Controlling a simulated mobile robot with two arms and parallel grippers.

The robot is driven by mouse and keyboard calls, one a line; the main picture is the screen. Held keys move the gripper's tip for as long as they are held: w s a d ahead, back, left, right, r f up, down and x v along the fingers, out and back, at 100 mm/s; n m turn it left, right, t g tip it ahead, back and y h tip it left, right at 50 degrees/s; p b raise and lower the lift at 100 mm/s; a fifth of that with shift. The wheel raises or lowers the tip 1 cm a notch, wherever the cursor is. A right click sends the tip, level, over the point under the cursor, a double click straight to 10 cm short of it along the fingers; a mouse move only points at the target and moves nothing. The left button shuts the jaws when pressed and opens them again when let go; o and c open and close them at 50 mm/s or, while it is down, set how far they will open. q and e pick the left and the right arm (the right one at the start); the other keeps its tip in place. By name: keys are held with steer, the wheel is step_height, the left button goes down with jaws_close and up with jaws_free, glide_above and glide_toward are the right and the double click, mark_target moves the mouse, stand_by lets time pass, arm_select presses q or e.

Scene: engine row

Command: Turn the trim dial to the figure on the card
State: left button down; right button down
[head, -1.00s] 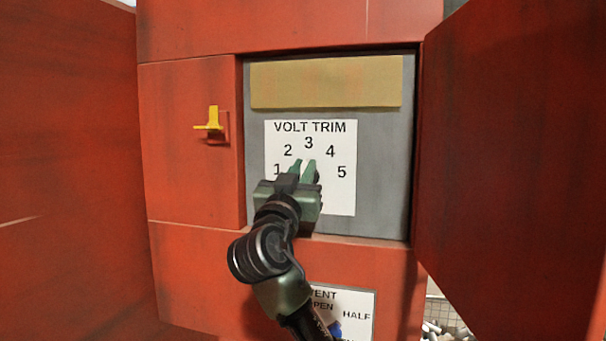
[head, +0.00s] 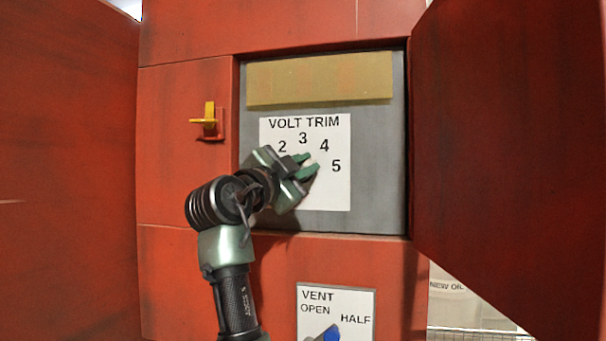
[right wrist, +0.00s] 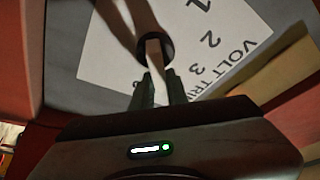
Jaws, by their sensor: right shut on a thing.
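The VOLT TRIM plate (head: 333,193) is white and sits on a grey panel inside the open red cabinet. Figures 2 to 5 show in an arc in the head view; my gripper hides the 1. My right gripper (head: 308,166) is shut on the trim dial, its green fingers tilted up and to the right. The dial is mostly hidden in the head view. In the right wrist view a pale dial bar (right wrist: 156,57) runs between the fingers, with a dark round part behind it. I cannot tell which figure it points at. My left gripper is out of view.
An open red door (head: 500,150) stands close on the right. A yellow switch (head: 207,121) sticks out at the left. A blank yellowish strip (head: 320,80) lies above the plate. A VENT plate (head: 350,305) with a blue handle is below.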

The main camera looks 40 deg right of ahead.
steer(key=shift+s+d+f+m+g+y+p, duration=0.1)
steer(key=shift+f+m+g+y+p, duration=0.2)
steer(key=shift+m, duration=0.75)
steer(key=shift+w+a+f+m+g+y+p, duration=0.1)
steer(key=shift+m+g+y, duration=0.2)
steer(key=shift+m, duration=0.8)
steer(key=shift+s+d+f+m+g+y+p, duration=0.15)
steer(key=shift+m+g, duration=0.25)
steer(key=shift+m, duration=0.65)
steer(key=c, duration=1.4)
jaws_free()
steer(key=b+v, duration=0.3)
steer(key=v, duration=0.4)
steer(key=shift+a, duration=0.45)
